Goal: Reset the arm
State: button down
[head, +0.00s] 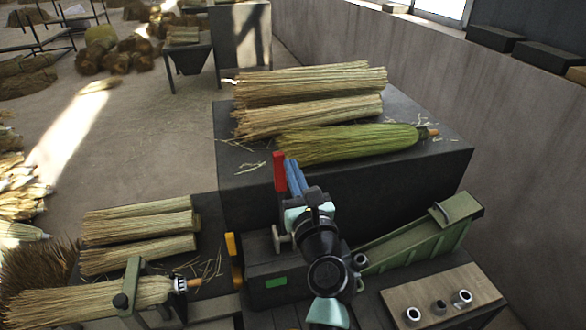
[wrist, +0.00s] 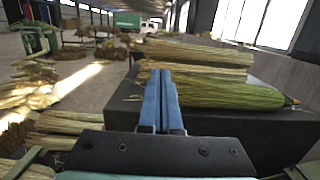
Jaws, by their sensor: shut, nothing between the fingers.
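My gripper (head: 296,178) shows in the head view in the middle, with its blue fingers in front of the dark table's front face. It also shows in the wrist view (wrist: 161,88), where the two blue fingers lie together with nothing between them. The arm reaches up from the bottom of the head view. A green broom bundle (head: 350,142) lies on the dark table (head: 440,170) beyond the gripper; straw-coloured bundles (head: 310,85) lie behind it. In the wrist view the green bundle (wrist: 225,96) is to the right of the fingers.
A red lever (head: 280,172) stands just left of the fingers. A green chute (head: 420,232) and a wooden board with metal rings (head: 440,295) are at the right. Straw bundles (head: 138,228) and a clamped broom (head: 90,300) lie at the lower left. A wall runs along the right.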

jog(key=s+r+n+t+b, duration=0.2)
jog(key=s+r+n+b, duration=0.15)
jog(key=r+n, duration=0.5)
jog(key=s+r+n+t+b, duration=0.1)
jog(key=s+r+n+b, duration=0.25)
jog(key=r+n, duration=0.55)
jog(key=s+d+r+n+t+h+b, duration=0.1)
jog(key=s+r+n+t+h, duration=0.2)
jog(key=s+r+n, duration=0.2)
jog(key=s+d+r+n+t+h+b, duration=0.2)
jog(key=s+r+n, duration=0.4)
jog(key=s+n, duration=0.4)
jog(key=s+t+h, duration=0.1)
jog(key=s, duration=0.2)
jog(key=shift+s+r+b, duration=0.2)
jog(key=shift+r+b, duration=0.1)
